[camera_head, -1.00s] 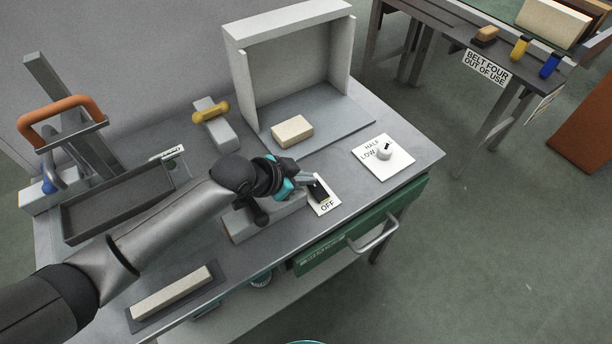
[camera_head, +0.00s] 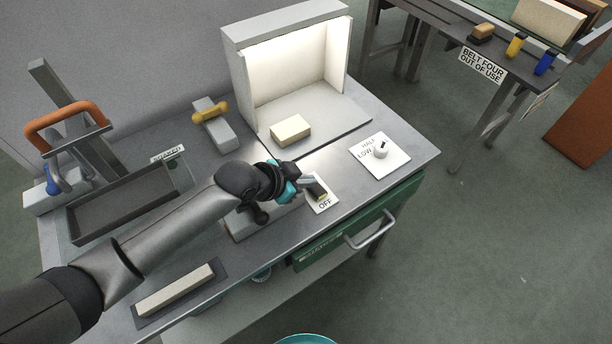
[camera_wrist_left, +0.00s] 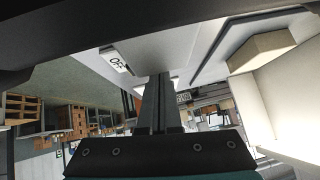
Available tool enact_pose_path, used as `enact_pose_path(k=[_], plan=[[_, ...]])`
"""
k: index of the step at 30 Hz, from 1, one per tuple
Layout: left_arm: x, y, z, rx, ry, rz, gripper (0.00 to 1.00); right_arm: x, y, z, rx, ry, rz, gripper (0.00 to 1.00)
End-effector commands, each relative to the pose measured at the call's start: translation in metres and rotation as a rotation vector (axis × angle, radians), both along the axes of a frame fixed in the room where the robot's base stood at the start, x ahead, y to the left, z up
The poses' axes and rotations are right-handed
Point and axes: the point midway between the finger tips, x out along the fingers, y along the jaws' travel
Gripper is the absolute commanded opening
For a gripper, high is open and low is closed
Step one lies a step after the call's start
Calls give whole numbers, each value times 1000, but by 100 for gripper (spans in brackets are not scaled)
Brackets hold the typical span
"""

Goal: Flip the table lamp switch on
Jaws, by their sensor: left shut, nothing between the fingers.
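The switch (camera_head: 321,195) sits on a white plate marked OFF near the front edge of the bench. My left gripper (camera_head: 312,184) is shut and empty, its fingertips at the switch's far side and partly covering it. I cannot tell whether they touch it. In the left wrist view the shut fingers (camera_wrist_left: 158,105) point away from the camera, and the OFF plate (camera_wrist_left: 116,62) shows beside them. The lamp is a grey open-fronted booth (camera_head: 236,75), and its inside is brightly lit. My right gripper is not in view.
A cream brick (camera_head: 291,130) lies before the booth. A dial plate (camera_head: 398,160) marked HALF and LOW is right of the switch. A grey block with a yellow handle (camera_head: 211,113) and a dark tray (camera_head: 88,221) are to the left. The bench between switch and dial is clear.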

Motion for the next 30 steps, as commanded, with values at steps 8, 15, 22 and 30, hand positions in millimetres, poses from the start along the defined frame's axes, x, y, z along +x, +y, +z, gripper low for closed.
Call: enact_pose_path(k=[8, 15, 22, 30], plan=[[0, 0, 5, -1, 1, 1, 0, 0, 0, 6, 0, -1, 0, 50], [1, 0, 28, 0, 0, 4, 0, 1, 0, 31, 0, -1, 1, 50], [-2, 9, 51, 2, -2, 7, 0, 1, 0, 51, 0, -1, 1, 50], [-20, 44, 87, 3, -1, 7, 0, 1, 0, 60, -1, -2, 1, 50]])
